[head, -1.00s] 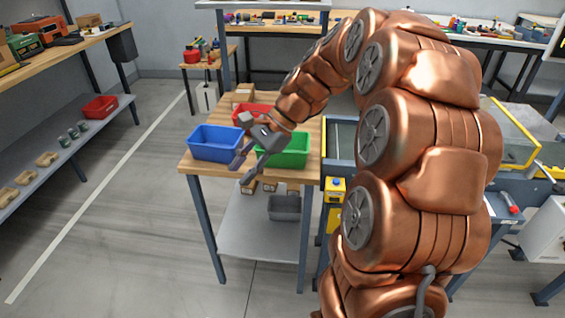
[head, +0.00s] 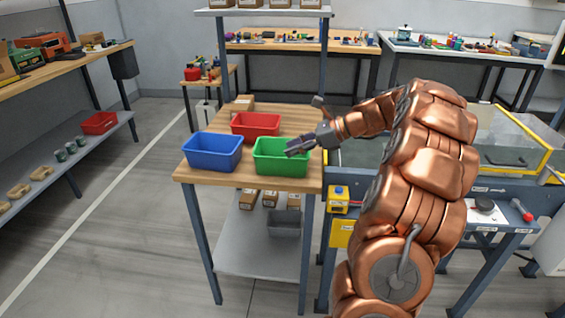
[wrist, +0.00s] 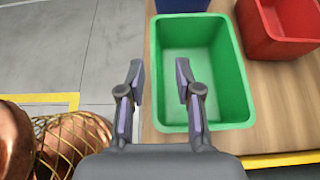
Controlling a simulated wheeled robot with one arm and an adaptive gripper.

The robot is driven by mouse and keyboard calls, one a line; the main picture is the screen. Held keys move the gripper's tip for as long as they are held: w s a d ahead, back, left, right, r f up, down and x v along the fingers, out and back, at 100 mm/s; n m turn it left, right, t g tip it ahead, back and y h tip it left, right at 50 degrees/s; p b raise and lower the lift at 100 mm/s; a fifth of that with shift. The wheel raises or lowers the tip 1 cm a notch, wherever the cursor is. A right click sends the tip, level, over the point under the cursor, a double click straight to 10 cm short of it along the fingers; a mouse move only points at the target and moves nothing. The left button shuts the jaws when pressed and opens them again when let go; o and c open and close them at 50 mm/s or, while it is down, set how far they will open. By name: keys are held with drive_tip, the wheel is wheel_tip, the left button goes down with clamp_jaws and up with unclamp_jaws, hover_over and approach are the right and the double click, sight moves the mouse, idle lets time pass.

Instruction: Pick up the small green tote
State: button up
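The small green tote (head: 281,168) stands upright on a wooden-topped table, between a blue tote and the table's right edge. It looks empty in the wrist view (wrist: 204,62). My gripper (head: 290,150) is over the tote's right side in the head view. In the wrist view my gripper (wrist: 161,68) is open, with its two fingers apart. I cannot tell whether either finger touches the tote.
A blue tote (head: 212,153) and a red tote (head: 255,125) stand close by on the same table (head: 240,182). A small cardboard box (head: 242,103) is behind. A grey bin (head: 284,223) sits on the lower shelf. A conveyor-like bench adjoins at right.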

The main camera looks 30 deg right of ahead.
sight(280, 158)
drive_tip(key=a+f, duration=0.1)
drive_tip(key=w+a+f, duration=0.1)
drive_tip(key=a+f, duration=0.1)
drive_tip(key=shift+w+f, duration=0.15)
drive_tip(key=shift+w, duration=0.15)
drive_tip(key=shift+w+a+f+b, duration=0.2)
drive_tip(key=shift+w+a+b, duration=0.05)
drive_tip(key=shift+w+b, duration=0.05)
clamp_jaws()
